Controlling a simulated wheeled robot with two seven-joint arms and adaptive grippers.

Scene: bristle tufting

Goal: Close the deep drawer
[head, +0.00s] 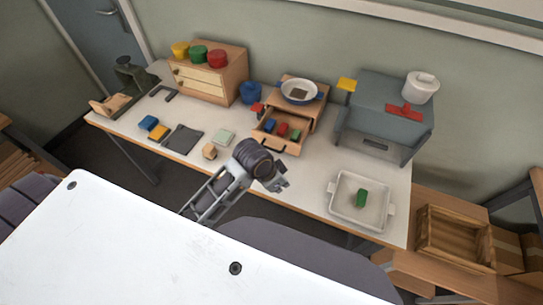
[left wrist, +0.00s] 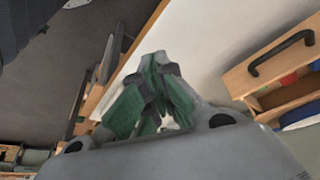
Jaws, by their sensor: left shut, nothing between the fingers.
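A small wooden cabinet (head: 317,112) stands on the white table, with its deep drawer (head: 276,143) pulled out toward me. Several small blocks, blue, red and green, lie in the drawer. The drawer front has a dark handle (head: 267,147). In the left wrist view the drawer front and its black bar handle (left wrist: 281,52) are at the upper right. My left gripper (head: 281,183) is shut and empty, in front of the drawer and apart from it. Its green-padded fingers (left wrist: 155,85) show in the left wrist view. My right gripper is not in view.
A blue-rimmed bowl (head: 299,90) sits on the cabinet. A white tray (head: 345,210) holds a green block (head: 361,198). A small wooden block (head: 209,152) lies left of my gripper.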

